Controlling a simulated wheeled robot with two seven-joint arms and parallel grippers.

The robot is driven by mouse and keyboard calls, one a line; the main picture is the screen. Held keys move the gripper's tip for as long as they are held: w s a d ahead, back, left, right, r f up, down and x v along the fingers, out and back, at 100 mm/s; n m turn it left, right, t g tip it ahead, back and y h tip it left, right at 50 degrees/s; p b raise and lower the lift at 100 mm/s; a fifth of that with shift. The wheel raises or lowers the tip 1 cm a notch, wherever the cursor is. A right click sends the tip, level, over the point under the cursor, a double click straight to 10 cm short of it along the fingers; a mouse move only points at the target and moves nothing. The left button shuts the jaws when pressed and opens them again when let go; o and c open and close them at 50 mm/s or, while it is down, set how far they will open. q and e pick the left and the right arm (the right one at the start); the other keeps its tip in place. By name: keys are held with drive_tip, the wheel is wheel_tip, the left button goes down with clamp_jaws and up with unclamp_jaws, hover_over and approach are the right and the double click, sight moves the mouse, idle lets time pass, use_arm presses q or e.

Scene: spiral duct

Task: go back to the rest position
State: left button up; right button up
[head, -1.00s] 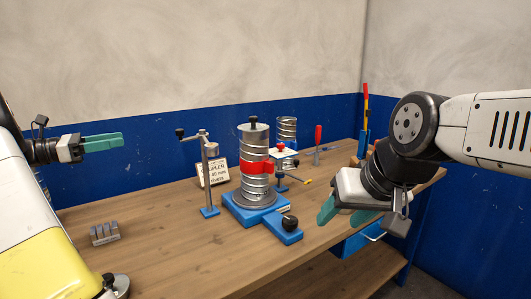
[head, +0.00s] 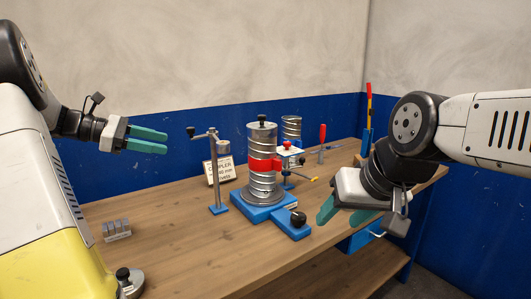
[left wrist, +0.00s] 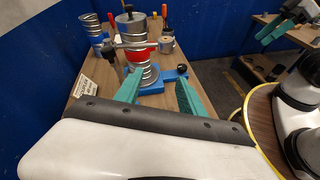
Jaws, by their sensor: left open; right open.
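My left gripper (head: 148,140) is at the left in the head view, raised above the bench, with its teal fingers open and nothing between them. Its fingers also show in the left wrist view (left wrist: 158,92), apart, with the bench beyond. My right gripper (head: 345,214) hangs over the bench's front right edge, its teal fingers open and empty. Both grippers are apart from the spiral duct (head: 262,150), a ribbed metal cylinder with a red band, standing upright on a blue base (head: 255,205).
A crank stand (head: 216,180) and a small sign (head: 226,170) stand left of the duct. Grey blocks (head: 116,230) lie at the front left. Another coil (head: 291,130), a red-handled tool (head: 322,140) and a blue holder (head: 367,140) are behind.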

use_arm(q)
drive_tip(key=s+d+f+m+g+y, duration=0.25)
drive_tip(key=s+d+m+y, duration=0.25)
drive_tip(key=s+d+m, duration=0.5)
drive_tip(key=s+d+f+m+t+y, duration=0.1)
drive_tip(key=s+d+f+m+y, duration=0.1)
drive_tip(key=s+m, duration=0.3)
drive_tip(key=s+d+f+m+t+y, duration=0.2)
drive_tip(key=s+m, duration=0.3)
drive_tip(key=s, duration=0.3)
drive_tip(key=shift+d+f+m+y, duration=0.3)
drive_tip(key=shift+d+y, duration=0.25)
drive_tip(key=shift+y, duration=0.15)
